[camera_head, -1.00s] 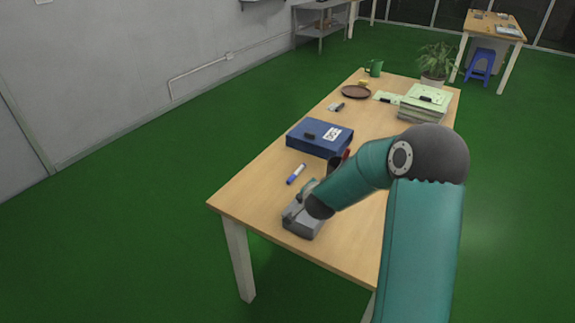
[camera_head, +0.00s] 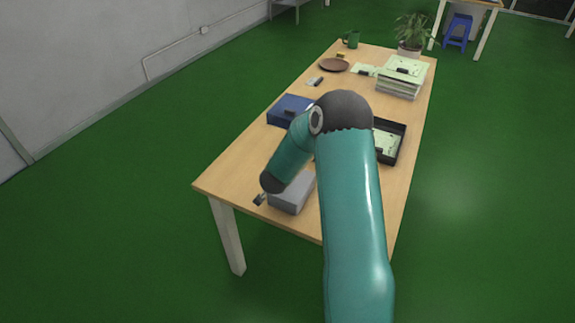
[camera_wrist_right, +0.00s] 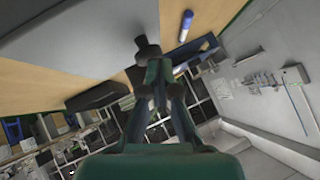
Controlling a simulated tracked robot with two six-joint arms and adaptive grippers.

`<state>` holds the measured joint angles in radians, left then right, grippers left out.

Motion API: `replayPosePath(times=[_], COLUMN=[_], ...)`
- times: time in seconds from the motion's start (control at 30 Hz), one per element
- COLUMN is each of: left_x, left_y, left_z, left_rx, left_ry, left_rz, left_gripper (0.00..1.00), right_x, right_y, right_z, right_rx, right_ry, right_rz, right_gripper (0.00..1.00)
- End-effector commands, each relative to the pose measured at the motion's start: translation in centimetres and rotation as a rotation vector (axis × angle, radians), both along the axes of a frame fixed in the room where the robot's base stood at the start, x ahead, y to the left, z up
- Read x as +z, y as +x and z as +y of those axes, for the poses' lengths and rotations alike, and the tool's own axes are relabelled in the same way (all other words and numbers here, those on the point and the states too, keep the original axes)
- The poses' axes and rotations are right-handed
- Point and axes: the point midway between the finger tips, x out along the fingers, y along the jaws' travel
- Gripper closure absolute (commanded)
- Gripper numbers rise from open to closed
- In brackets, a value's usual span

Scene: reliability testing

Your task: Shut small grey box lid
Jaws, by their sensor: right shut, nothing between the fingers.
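The small grey box (camera_head: 290,196) stands near the table's close end in the head view, partly covered by my right arm. Its top shows as a smooth grey face, and the lid looks down, though part of the box is hidden. In the right wrist view a large grey face of the box (camera_wrist_right: 75,38) fills the upper left. My right gripper (camera_head: 260,199) is at the box's left side, low near the table edge. Its fingers are together and empty, and it also shows in the right wrist view (camera_wrist_right: 147,46). My left gripper is out of view.
A blue box (camera_head: 287,106) lies behind my arm, and a black tray (camera_head: 402,143) with a green board sits to its right. A marker (camera_wrist_right: 186,25) lies on the table (camera_head: 238,165).

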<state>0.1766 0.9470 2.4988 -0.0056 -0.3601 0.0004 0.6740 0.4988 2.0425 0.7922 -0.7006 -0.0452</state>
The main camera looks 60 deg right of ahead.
Motion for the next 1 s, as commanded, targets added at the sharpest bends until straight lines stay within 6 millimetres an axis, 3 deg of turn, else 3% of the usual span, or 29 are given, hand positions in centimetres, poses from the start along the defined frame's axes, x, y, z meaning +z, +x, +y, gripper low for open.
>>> replayPosePath(times=[0.53,1.0], left_x=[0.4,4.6], left_y=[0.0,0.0], left_z=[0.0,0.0], left_rx=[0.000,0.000], left_ry=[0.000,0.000], left_rz=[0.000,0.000], left_gripper=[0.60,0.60], right_x=[0.1,6.0], right_y=[-0.3,-0.8], right_z=[0.4,5.4], right_rx=[-0.001,-0.003], right_ry=[0.010,0.003], right_rz=[0.004,0.002], right_gripper=[1.00,1.00])
